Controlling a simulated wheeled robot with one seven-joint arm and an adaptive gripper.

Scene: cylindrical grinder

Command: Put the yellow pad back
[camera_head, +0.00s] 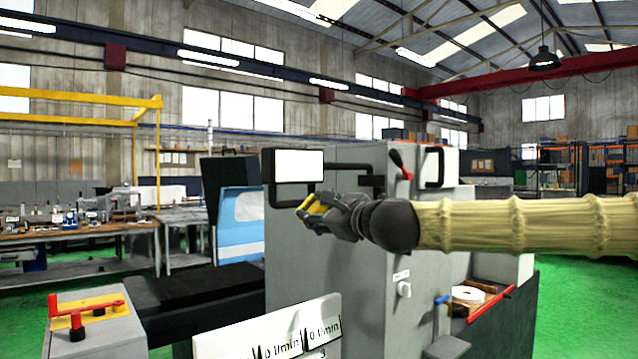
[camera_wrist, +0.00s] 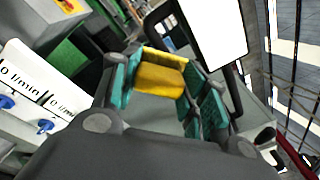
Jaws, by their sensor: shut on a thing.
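The yellow pad (camera_wrist: 160,79) is a small yellow block between the green-padded fingers of my gripper (camera_wrist: 158,88) in the wrist view. In the head view, my gripper (camera_head: 312,214) points left, with the yellow pad (camera_head: 316,203) showing at its tip. The gripper is shut on the pad and holds it up in the air, in front of the grey machine housing (camera_head: 330,250). The pad's far side is hidden in the wrist view.
A white screen in a black frame (camera_head: 299,164) stands just above my gripper. White flow gauges (camera_head: 285,335) are below it. A grey box with a red lever (camera_head: 97,322) stands at lower left. A red bar (camera_head: 487,309) and a blue handle (camera_head: 441,300) are at lower right.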

